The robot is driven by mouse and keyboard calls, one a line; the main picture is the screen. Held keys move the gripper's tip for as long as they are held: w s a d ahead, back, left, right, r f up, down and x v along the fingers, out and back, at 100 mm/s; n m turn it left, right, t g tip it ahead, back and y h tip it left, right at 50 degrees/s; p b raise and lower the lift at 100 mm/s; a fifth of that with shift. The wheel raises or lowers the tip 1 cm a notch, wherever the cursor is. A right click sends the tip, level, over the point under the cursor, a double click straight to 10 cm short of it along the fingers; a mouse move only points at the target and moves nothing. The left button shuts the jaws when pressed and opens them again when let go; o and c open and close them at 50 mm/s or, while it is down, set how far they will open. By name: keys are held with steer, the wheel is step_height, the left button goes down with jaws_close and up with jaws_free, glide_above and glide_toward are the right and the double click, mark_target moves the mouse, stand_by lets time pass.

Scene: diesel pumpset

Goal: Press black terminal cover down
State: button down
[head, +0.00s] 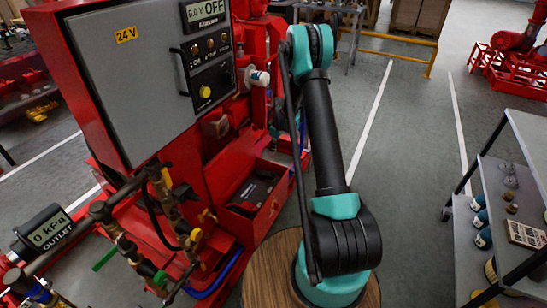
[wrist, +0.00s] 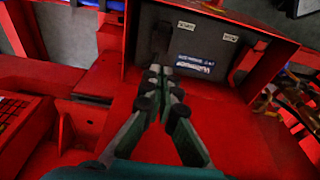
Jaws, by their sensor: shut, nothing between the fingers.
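In the wrist view my gripper (wrist: 160,82) is shut and empty, its fingertips together in front of the dark battery (wrist: 205,95) in a red tray. A small black piece (wrist: 162,38), which looks like a terminal cover, stands just beyond the fingertips. I cannot tell whether they touch it or whether it is raised. In the head view the battery (head: 256,190) sits in the red tray at the pumpset's foot. My gripper cannot be made out there.
The red tray wall (wrist: 240,12) rises around the battery. The grey control cabinet (head: 150,75) stands above and left of it. A brown round wooden top (head: 262,280) is in front. A grey shelf rack (head: 480,220) stands at right, with clear floor between.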

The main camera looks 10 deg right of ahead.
glide_above(271, 174)
steer(key=f, duration=0.8)
steer(key=shift+w+f, duration=0.2)
steer(key=shift+f, duration=0.2)
steer(key=f, duration=0.3)
steer(key=shift+s+d, duration=0.25)
steer(key=shift+d, duration=0.15)
steer(key=shift+s+f, duration=0.1)
steer(key=shift+f, duration=0.3)
